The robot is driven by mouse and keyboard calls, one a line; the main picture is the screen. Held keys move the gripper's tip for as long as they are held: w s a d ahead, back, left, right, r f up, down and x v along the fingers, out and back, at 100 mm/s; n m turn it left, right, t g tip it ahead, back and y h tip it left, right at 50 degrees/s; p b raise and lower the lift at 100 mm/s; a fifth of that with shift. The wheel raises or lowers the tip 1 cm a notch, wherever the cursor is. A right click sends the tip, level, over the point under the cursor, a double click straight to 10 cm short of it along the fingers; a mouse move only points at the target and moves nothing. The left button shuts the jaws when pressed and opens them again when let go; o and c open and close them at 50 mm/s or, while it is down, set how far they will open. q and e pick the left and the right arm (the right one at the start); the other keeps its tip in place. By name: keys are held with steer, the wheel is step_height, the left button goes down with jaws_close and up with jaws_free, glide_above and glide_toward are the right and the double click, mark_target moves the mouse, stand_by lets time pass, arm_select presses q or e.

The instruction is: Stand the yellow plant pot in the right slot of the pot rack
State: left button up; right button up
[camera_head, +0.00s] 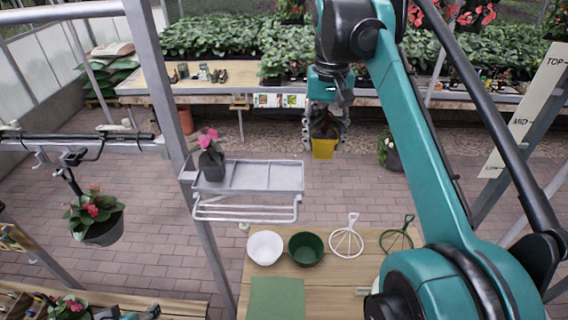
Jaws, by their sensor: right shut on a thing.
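The grey pot rack (280,178) is fixed to a metal post. Its left part holds a dark pot with pink flowers (211,165); its middle and right parts are empty. The plant partly hides behind the fingers. My left gripper cannot be made out.
Below the rack, a wooden table (340,285) bears a white bowl (265,248), a green bowl (306,249), ring holders (347,241) and a green mat (277,299). A hanging flower pot (103,229) is at left. The space between yellow pot and rack looks clear.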

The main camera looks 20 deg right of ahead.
steer(key=w+a+f, duration=0.1)
steer(key=a, duration=0.1)
steer(key=w+a+f+p, duration=0.1)
steer(key=w+a+f, duration=0.2)
steer(key=w+a, duration=0.1)
steer(key=shift+a+f, duration=0.35)
steer(key=shift+a, duration=0.05)
step_height(320, 180, down, 4)
steer(key=shift+r+p, duration=0.1)
steer(key=shift+p, duration=0.45)
steer(key=shift+f, duration=0.25)
steer(key=shift+f, duration=0.15)
steer(key=o, duration=1.3)
steer(key=shift+c, duration=0.2)
